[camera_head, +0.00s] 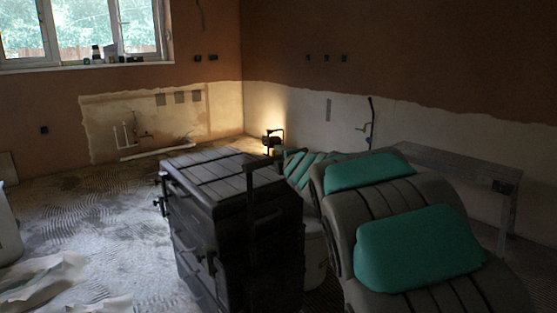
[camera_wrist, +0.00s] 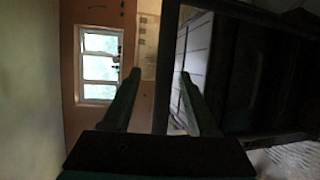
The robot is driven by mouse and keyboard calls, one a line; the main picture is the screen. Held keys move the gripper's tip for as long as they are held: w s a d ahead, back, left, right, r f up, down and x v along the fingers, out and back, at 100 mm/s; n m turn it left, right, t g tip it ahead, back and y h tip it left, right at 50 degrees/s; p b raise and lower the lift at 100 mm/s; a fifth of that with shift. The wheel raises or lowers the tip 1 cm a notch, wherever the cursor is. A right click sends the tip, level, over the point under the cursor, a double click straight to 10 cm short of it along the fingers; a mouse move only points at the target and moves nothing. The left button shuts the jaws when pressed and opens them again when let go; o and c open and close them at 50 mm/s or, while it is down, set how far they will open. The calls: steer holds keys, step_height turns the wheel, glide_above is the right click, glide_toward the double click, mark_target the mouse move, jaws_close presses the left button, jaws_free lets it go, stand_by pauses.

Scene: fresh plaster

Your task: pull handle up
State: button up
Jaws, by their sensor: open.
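A dark tool chest (camera_head: 230,225) with a slatted lid stands on the floor in the middle of the head view. Its dark U-shaped handle (camera_head: 250,185) rises at the chest's right end, its crossbar a little above the lid. In the wrist view the handle's crossbar (camera_wrist: 169,62) runs between the two fingers of my gripper (camera_wrist: 158,76), which is open around it. Its two side rods run right towards the dark chest (camera_wrist: 255,80). I cannot tell whether a finger touches the bar.
A grey bench (camera_head: 450,160) stands at the right wall. A lit work lamp (camera_head: 272,140) is behind the chest. Pale sheets (camera_head: 45,285) lie on the floor at lower left, near a white bucket (camera_head: 8,235). The floor left of the chest is mostly free.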

steer(key=v, duration=0.5)
steer(key=shift+f, duration=0.1)
steer(key=shift+d, duration=0.1)
steer(key=s+d+f+m+g+h, duration=0.3)
steer(key=s+d+f+m+h, duration=0.2)
steer(key=s+d+m, duration=0.4)
steer(key=s+d+f+m+g+h, duration=0.2)
steer(key=s+d+f+m+g, duration=0.35)
steer(key=s+f, duration=0.5)
steer(key=s+a+f+m+g+y, duration=0.1)
steer(key=s+a+f+m+g, duration=0.1)
steer(key=s, duration=0.8)
steer(key=s+a+f+m+g+y, duration=0.1)
steer(key=s+a+f+m+g, duration=0.1)
steer(key=s, duration=0.9)
steer(key=s+a+f+m+g+y, duration=0.1)
steer(key=s+a+f+m+g, duration=0.1)
steer(key=s, duration=0.9)
step_height(320, 180, down, 2)
steer(key=m+g, duration=0.1)
steer(key=g, duration=0.2)
steer(key=shift+s+a, duration=0.15)
steer(key=shift+a, duration=0.2)
steer(key=shift+f, duration=0.15)
steer(key=shift+c, duration=0.2)
